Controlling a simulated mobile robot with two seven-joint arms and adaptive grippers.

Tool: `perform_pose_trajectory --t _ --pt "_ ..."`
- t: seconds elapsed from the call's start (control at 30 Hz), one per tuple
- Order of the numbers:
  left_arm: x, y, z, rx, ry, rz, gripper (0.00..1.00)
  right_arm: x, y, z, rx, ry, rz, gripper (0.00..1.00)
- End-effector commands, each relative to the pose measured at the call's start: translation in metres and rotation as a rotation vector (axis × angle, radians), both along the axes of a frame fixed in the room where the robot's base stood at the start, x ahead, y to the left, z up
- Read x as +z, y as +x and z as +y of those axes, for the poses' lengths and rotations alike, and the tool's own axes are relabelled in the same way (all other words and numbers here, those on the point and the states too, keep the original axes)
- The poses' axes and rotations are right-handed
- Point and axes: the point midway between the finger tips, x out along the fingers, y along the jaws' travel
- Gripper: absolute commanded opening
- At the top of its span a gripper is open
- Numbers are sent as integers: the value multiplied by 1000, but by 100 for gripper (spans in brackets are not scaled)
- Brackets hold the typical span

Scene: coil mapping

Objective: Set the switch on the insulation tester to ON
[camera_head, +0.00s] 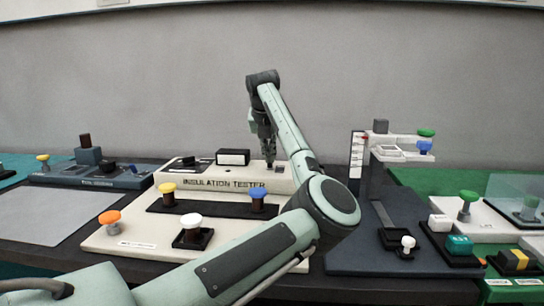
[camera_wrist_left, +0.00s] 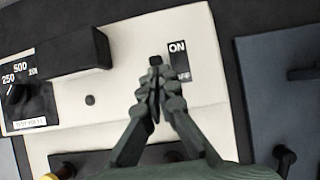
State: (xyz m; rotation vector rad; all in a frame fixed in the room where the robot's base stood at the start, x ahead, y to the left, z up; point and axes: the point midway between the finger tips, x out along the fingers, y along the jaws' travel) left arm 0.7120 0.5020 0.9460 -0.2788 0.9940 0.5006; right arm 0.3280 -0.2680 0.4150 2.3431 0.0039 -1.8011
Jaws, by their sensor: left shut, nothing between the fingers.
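The insulation tester (camera_head: 222,192) is a cream box with its name printed on the front edge. It stands behind a cream base in the middle of the head view. In the left wrist view its cream top (camera_wrist_left: 115,135) shows a black ON/OFF plate (camera_wrist_left: 182,60), ON at the upper end and OFF at the lower. My left gripper (camera_head: 269,163) points down over the right part of the tester. In the left wrist view, the shut, empty fingertips (camera_wrist_left: 156,64) are just left of the plate. They partly cover its left side; I cannot tell the lever's position or whether they touch it. My right gripper is not in view.
A black raised block (camera_wrist_left: 75,50) and a 250/500 dial (camera_wrist_left: 15,95) are on the tester's left. Orange (camera_head: 109,217), yellow (camera_head: 167,188), white (camera_head: 191,221) and blue (camera_head: 257,194) knobs stand in front. A dark blue fixture (camera_head: 390,265) is to the right.

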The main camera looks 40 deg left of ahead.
Motion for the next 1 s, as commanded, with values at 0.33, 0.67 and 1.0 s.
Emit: perform_pose_trajectory --t 0.33,0.67,1.0 --pt "4 7 5 1 0 0 0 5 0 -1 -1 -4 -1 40" --pt "12 8 5 1 0 0 0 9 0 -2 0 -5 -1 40" --pt "20 7 5 1 0 0 0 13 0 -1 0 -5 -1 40"
